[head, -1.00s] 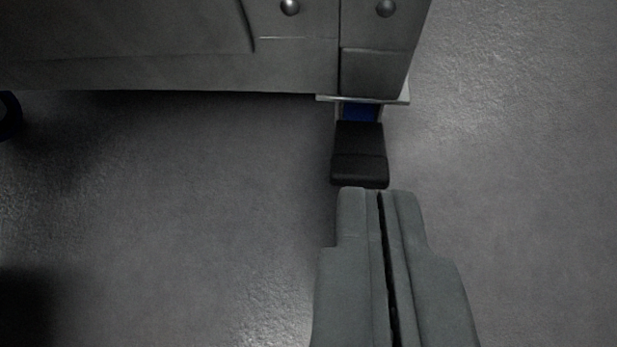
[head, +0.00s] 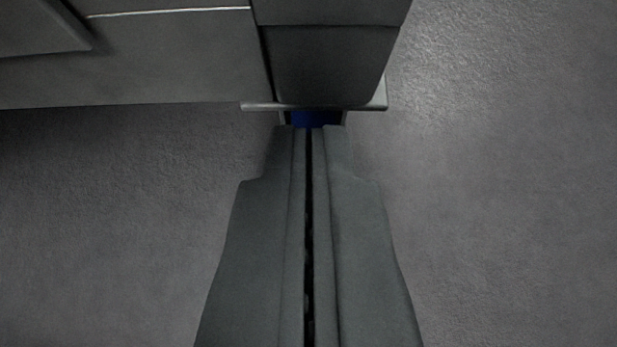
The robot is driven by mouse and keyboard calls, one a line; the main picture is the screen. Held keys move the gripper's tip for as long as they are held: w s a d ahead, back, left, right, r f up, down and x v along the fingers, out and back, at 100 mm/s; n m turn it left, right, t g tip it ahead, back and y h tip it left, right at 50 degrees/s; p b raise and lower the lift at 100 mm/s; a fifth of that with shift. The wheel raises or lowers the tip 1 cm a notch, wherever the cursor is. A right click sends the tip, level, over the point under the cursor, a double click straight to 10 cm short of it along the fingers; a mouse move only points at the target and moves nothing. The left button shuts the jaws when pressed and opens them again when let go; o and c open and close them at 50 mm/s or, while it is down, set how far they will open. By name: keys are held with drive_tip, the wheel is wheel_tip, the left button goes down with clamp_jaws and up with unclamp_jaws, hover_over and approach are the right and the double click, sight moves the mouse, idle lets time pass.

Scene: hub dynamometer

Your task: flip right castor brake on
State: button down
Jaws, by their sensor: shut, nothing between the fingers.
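The right castor shows as a small blue part (head: 315,118) just under the metal plate (head: 375,97) at the cabinet's lower right corner. Its black brake pedal is hidden behind my gripper. My gripper (head: 311,128) is shut and empty, and its fingertips overlap the castor in the picture, just below the blue part. I cannot tell whether the fingertips touch the pedal.
The grey cabinet (head: 170,60) fills the top left and middle, with its lower edge above the floor. The grey floor (head: 500,200) is clear to the right and at the lower left.

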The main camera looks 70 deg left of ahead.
drive_tip(key=shift+s+d+f, duration=0.1)
drive_tip(key=shift+d+f, duration=0.2)
drive_tip(key=shift+f, duration=0.7)
drive_tip(key=shift+s+d+f, duration=0.1)
drive_tip(key=shift+d+f, duration=0.15)
drive_tip(key=shift+f, duration=0.7)
drive_tip(key=shift+d+f+y, duration=0.2)
drive_tip(key=shift+y, duration=0.2)
drive_tip(key=shift+f+t, duration=0.15)
drive_tip(key=shift+t, duration=0.15)
drive_tip(key=f+y, duration=0.1)
drive_tip(key=d+f+t+y, duration=0.1)
drive_tip(key=f+y, duration=0.2)
drive_tip(key=shift+s+d+f+t+y, duration=0.2)
drive_tip(key=shift+s+t+y, duration=0.1)
drive_tip(key=shift+y, duration=0.1)
drive_tip(key=shift+f, duration=0.15)
